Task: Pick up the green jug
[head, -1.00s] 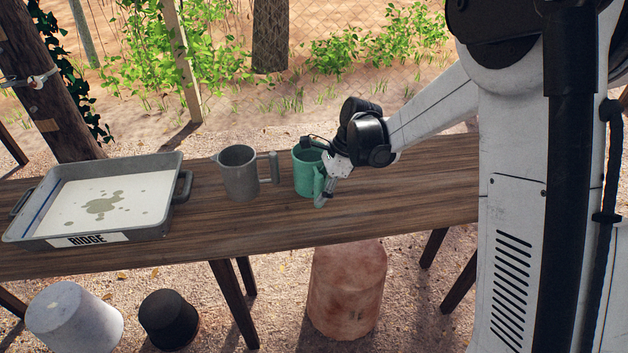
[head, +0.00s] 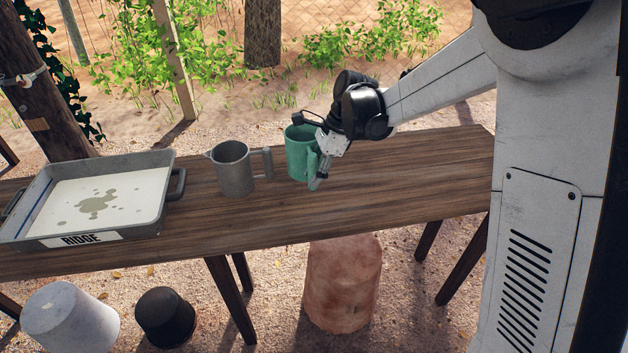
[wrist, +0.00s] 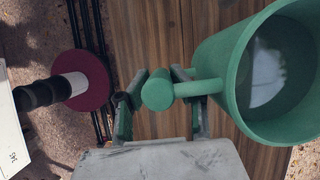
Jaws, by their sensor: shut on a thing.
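The green jug (head: 298,155) is upright near the middle of the wooden table, right of the grey jug (head: 233,168). My gripper (head: 317,172) is at its right side and shut on its handle. In the wrist view, the handle (wrist: 159,90) lies between the two fingers of my gripper (wrist: 157,92), and the green jug's wide mouth (wrist: 225,75) is at the right. A pale, shiny surface shows inside it. The jug appears raised slightly off the table; its underside is hidden.
The grey jug's handle points toward the green jug, with a small gap between. The table's right part is clear. Buckets (head: 70,318) stand on the ground in front.

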